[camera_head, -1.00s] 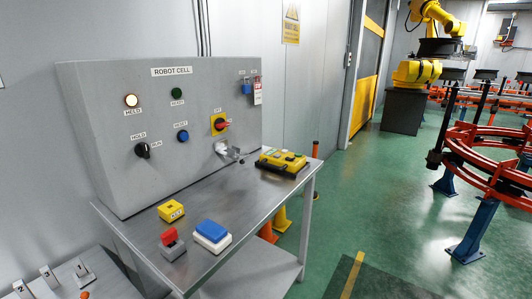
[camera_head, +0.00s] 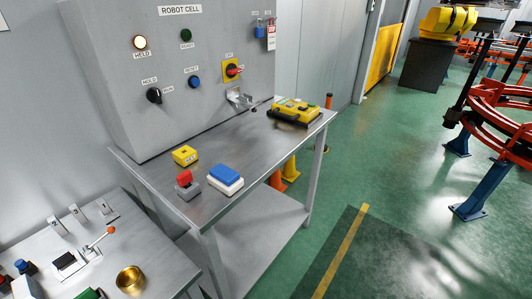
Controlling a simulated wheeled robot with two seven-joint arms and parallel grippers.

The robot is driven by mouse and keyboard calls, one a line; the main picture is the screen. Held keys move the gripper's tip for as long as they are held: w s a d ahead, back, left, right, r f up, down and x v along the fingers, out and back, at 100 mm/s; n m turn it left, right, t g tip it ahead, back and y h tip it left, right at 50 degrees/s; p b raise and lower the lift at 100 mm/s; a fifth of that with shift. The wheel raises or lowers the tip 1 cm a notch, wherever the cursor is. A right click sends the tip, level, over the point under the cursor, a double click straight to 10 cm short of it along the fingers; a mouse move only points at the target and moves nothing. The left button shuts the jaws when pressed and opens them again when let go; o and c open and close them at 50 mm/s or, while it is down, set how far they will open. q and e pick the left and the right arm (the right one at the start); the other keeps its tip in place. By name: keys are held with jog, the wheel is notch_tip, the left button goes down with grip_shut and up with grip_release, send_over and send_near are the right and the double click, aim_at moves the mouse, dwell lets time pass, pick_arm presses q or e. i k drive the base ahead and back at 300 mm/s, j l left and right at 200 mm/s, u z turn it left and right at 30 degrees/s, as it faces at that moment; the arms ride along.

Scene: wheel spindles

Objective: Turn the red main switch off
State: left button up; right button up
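The red main switch (camera_head: 233,71) is a red rotary handle on a yellow plate, on the right part of the grey ROBOT CELL panel (camera_head: 130,100). A small label sits above the plate. The handle looks roughly level, pointing to the right; its exact setting is too small to read. A metal bracket (camera_head: 239,97) is just below it. Neither of my grippers is in the picture, and nothing covers the switch.
A steel table below the panel (camera_head: 255,150) bears a yellow teach pendant (camera_head: 295,111), a yellow box (camera_head: 185,155), a red-topped block (camera_head: 187,184) and a blue-topped block (camera_head: 226,178). A lower bench (camera_head: 150,258) with levers and a brass cup (camera_head: 130,279) is at bottom left.

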aim_at(232, 71)
jog(key=i+l+u, duration=0.1)
jog(key=u, duration=0.6)
jog(key=i+l+u, duration=0.1)
jog(key=u, duration=0.25)
jog(key=i+l+u, duration=0.2)
jog(key=l+u, duration=0.3)
jog(key=l, duration=0.8)
jog(key=l+u, duration=0.5)
jog(key=l, duration=0.8)
jog(key=k, duration=0.05)
